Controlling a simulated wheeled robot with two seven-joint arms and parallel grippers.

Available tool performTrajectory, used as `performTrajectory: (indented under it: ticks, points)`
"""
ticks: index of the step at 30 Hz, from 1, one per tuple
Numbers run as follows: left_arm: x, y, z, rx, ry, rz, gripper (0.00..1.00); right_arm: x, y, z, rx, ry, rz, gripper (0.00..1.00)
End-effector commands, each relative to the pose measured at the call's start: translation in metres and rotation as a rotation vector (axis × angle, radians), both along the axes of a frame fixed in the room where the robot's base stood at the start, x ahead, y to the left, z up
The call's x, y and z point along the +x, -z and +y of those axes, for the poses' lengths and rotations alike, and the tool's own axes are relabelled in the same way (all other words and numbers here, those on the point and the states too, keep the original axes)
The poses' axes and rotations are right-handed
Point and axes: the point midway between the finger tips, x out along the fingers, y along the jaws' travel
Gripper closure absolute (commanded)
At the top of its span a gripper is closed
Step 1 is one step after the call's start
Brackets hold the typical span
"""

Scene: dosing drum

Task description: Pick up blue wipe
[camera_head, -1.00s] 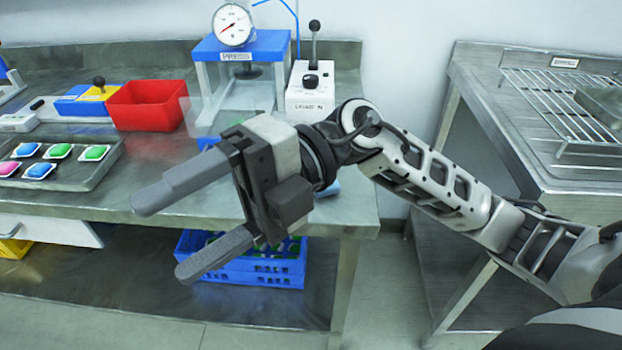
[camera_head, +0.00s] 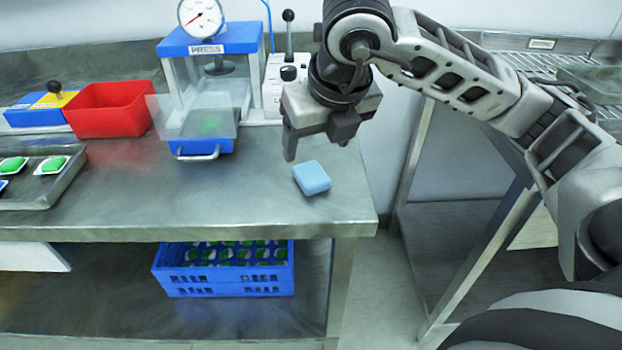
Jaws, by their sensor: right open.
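The blue wipe (camera_head: 312,178) is a small light-blue block lying on the steel bench top (camera_head: 215,205), near the bench's right end. My right gripper (camera_head: 308,148) is above and just behind the wipe, pointing down. It is open and empty, apart from the wipe. One finger shows clearly; the other is partly hidden by the gripper body. My left gripper is not in view.
Behind the wipe stand the press (camera_head: 208,90) and a white lever box (camera_head: 280,85). A red bin (camera_head: 110,108) and a tray (camera_head: 50,185) of coloured pods are at left. A blue crate (camera_head: 225,282) sits on the shelf below. The bench around the wipe is clear.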

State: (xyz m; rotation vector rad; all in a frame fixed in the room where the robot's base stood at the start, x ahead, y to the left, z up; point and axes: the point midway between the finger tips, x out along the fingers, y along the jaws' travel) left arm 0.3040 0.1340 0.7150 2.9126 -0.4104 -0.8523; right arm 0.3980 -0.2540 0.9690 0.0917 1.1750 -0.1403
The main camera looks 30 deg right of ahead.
Motion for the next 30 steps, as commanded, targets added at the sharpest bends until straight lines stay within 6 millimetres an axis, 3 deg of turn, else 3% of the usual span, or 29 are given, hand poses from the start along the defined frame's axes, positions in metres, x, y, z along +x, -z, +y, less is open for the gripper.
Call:
performTrajectory:
  ticks: [3,11,18,28,30]
  points:
    - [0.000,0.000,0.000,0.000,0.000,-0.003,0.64,0.007,0.018,-0.001,0.001,0.002,0.003,0.31]
    - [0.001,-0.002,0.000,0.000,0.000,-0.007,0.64,0.012,0.036,-0.003,0.000,-0.001,0.004,0.31]
    - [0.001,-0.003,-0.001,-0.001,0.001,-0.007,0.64,0.022,0.069,-0.006,0.002,0.001,0.003,0.31]
    - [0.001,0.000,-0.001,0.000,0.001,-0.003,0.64,0.025,0.075,-0.006,0.001,-0.003,0.000,0.31]
    - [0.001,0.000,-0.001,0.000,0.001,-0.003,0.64,0.025,0.075,-0.006,0.001,-0.003,0.000,0.50]
